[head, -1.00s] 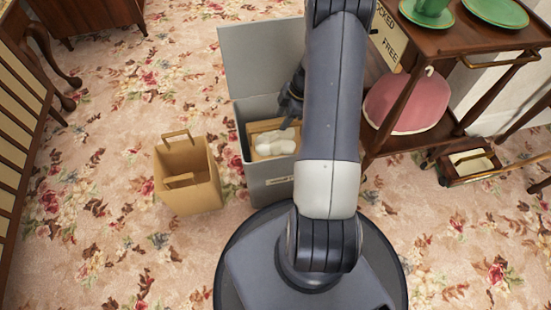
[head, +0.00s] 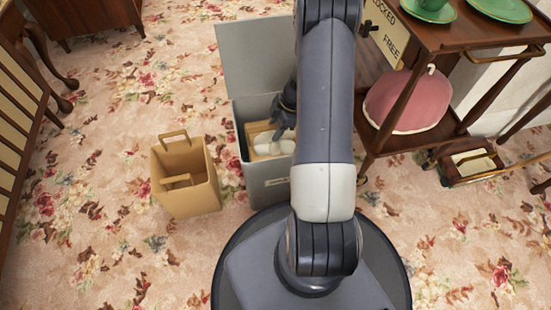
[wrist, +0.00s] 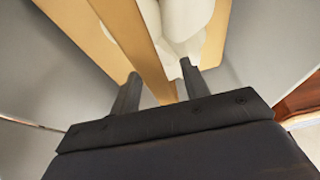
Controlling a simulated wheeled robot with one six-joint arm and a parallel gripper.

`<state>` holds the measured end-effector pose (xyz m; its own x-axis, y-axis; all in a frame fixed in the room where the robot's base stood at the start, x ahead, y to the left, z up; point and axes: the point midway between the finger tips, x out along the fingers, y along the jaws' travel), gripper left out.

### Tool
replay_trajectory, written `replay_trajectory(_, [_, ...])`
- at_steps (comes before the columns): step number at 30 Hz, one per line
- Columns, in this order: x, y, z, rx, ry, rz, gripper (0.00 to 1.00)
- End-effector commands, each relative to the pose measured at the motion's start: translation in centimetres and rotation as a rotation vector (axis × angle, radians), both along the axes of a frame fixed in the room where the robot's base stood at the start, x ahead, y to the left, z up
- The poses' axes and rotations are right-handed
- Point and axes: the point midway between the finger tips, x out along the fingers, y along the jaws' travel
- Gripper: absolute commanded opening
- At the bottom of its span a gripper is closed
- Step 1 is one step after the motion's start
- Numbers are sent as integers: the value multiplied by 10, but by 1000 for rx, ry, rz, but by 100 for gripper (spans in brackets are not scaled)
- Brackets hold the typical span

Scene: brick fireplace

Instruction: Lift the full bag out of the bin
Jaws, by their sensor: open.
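The grey bin (head: 264,187) stands in front of my base with its lid (head: 255,55) raised at the back. Inside it is the full bag (head: 249,131), tan with white rounded contents (head: 272,146) at its top. My gripper (head: 281,128) reaches down into the bin over the bag. In the wrist view my gripper (wrist: 160,72) is open, its two fingers apart. A tan strip of the bag, which looks like its handle (wrist: 137,35), runs between the fingers. White contents show close to the right finger. I cannot tell whether either finger touches the bag.
An empty tan bag (head: 202,192) stands on the floral carpet left of the bin. Carpet at left is free.

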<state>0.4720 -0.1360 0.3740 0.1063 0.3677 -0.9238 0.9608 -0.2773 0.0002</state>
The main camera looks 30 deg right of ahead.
Motion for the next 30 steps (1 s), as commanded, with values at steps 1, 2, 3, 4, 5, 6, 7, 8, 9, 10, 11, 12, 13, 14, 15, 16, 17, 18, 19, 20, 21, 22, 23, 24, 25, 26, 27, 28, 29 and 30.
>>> replay_trajectory(1, [0,0,-1,0,0,0,44])
replay_trajectory(2, [0,0,-1,0,0,0,44])
replay_trajectory(3, [0,0,-1,0,0,0,44])
replay_trajectory(4, [0,0,-2,0,0,0,44])
replay_trajectory(5, [0,0,-2,0,0,0,44])
replay_trajectory(6, [0,0,-2,0,0,0,44])
replay_trajectory(7, [0,0,-2,0,0,0,44])
replay_trajectory(8, [0,0,-2,0,0,0,44])
replay_trajectory(9, [0,0,-3,0,0,0,44])
replay_trajectory(10, [0,0,-3,0,0,0,44])
replay_trajectory(11, [0,0,-3,0,0,0,44])
replay_trajectory(12, [0,0,-3,0,0,0,44])
replay_trajectory(13, [0,0,-3,0,0,0,44])
replay_trajectory(14, [0,0,-4,0,0,0,44])
replay_trajectory(15, [0,0,-4,0,0,0,44])
replay_trajectory(16, [0,0,-4,0,0,0,44])
replay_trajectory(17, [0,0,-4,0,0,0,44])
replay_trajectory(18, [0,0,-4,0,0,0,44])
replay_trajectory(19, [0,0,-4,0,0,0,44])
replay_trajectory(20, [0,0,-4,0,0,0,44])
replay_trajectory(21, [0,0,-4,0,0,-1,44])
replay_trajectory(22, [0,0,-4,0,0,-1,44])
replay_trajectory(23, [0,0,-4,0,0,-1,44])
replay_trajectory(24, [0,0,-4,0,0,-1,44])
replay_trajectory(25, [0,0,-4,0,0,0,44])
replay_trajectory(26, [0,0,-4,0,0,-1,44])
replay_trajectory(27, [0,0,-4,0,0,0,44])
replay_trajectory(28, [0,0,-4,0,0,0,44])
replay_trajectory(29, [0,0,-4,0,0,0,42])
replay_trajectory(30, [0,0,-4,0,0,0,39])
